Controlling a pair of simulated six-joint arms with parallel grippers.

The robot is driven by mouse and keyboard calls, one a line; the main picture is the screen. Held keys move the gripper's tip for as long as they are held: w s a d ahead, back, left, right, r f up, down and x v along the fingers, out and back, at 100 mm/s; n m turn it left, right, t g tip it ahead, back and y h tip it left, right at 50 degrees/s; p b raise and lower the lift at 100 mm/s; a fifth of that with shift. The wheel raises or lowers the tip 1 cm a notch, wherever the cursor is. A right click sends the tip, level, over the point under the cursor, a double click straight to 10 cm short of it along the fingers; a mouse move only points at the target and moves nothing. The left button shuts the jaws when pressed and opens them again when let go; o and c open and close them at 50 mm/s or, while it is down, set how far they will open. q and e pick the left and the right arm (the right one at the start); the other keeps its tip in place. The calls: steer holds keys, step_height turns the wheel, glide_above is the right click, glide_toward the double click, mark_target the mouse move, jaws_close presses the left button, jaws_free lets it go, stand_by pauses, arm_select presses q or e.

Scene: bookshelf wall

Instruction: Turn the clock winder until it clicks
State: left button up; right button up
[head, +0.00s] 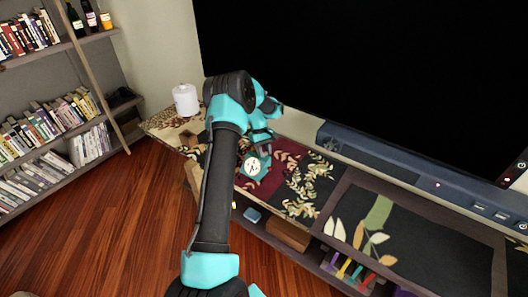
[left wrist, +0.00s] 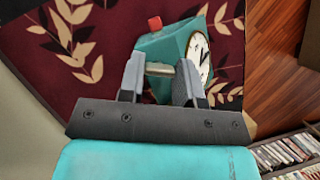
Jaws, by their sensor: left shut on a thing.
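The teal clock (head: 257,166) with a round white face stands on the patterned runner of the low cabinet, in the middle of the head view. In the left wrist view the clock (left wrist: 171,50) has a red knob (left wrist: 155,23) on its top and its face turned to the right. My left gripper (head: 262,136) is behind and above the clock. In the left wrist view my left gripper (left wrist: 160,70) is shut on the winder (left wrist: 160,69), a short pale bar at the clock's back. My right gripper is not in view.
A white canister (head: 185,99) and a small brown block (head: 188,138) stand on the cabinet left of the clock. A large dark screen (head: 370,70) rises behind, with a long blue-grey bar (head: 400,175) below it. Bookshelves (head: 55,120) fill the far left.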

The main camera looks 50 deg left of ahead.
arm_select(q)
steer(key=m, duration=0.2)
steer(key=m+g, duration=0.1)
steer(key=m, duration=0.1)
steer(key=shift+w+m+g+y, duration=0.1)
steer(key=shift+m+g+y, duration=0.2)
steer(key=shift+m+y, duration=0.1)
steer(key=m+g+y, duration=0.1)
steer(key=m, duration=0.3)
steer(key=shift+d, duration=0.1)
steer(key=m+y, duration=0.2)
steer(key=m, duration=0.3)
steer(key=shift+g, duration=0.4)
steer(key=shift+d+m+y, duration=0.1)
steer(key=shift+m+y, duration=0.8)
steer(key=shift+m, duration=1.3)
steer(key=o, duration=0.9)
steer(key=shift+w, duration=0.1)
